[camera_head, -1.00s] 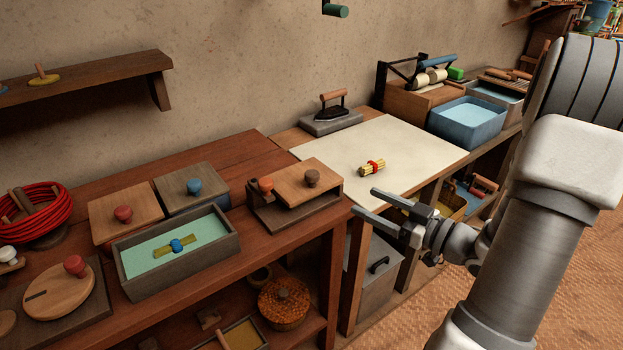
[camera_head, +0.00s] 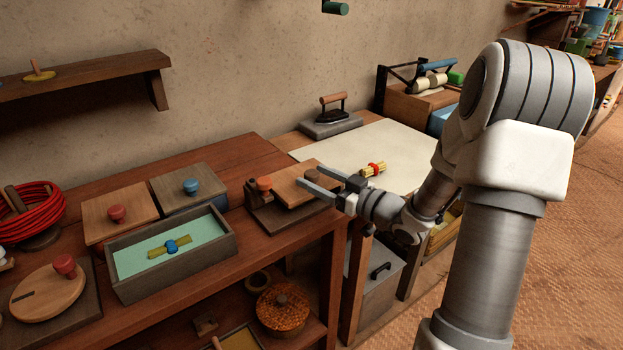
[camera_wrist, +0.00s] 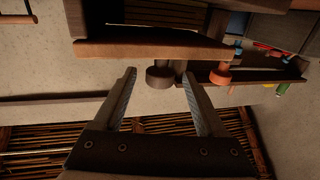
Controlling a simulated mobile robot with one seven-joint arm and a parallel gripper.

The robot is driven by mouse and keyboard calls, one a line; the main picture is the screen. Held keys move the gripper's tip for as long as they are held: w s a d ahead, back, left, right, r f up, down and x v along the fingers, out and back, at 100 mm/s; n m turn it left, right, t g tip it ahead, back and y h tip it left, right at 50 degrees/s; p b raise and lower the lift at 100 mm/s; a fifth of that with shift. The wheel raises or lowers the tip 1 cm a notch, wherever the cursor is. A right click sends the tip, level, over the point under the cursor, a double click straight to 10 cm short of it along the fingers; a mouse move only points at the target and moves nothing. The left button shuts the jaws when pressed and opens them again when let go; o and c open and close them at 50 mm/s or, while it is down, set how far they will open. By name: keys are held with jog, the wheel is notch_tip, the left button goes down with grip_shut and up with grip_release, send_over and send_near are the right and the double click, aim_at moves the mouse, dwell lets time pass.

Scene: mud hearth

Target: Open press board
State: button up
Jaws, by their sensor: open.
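The press board (camera_head: 292,186) is a flat light-brown wooden board on a darker wooden base (camera_head: 265,212), on the red-brown bench. Its orange knob (camera_head: 264,184) stands at the left and its brown knob (camera_head: 311,173) at the right. The board looks closed down over its base. My gripper (camera_head: 311,176) is open and empty, its fingers reaching to the brown knob. In the wrist view, the brown knob (camera_wrist: 160,76) lies between the fingertips of my gripper (camera_wrist: 159,74), with room on both sides. Whether either finger touches it I cannot tell. The orange knob (camera_wrist: 222,74) is outside the fingers.
A red-tied yellow bundle (camera_head: 373,169) lies on the pale sheet close behind my gripper. An iron (camera_head: 332,117) stands at the back by the wall.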

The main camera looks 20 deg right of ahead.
jog(key=shift+x, duration=0.95)
grip_shut()
dwell(0.8)
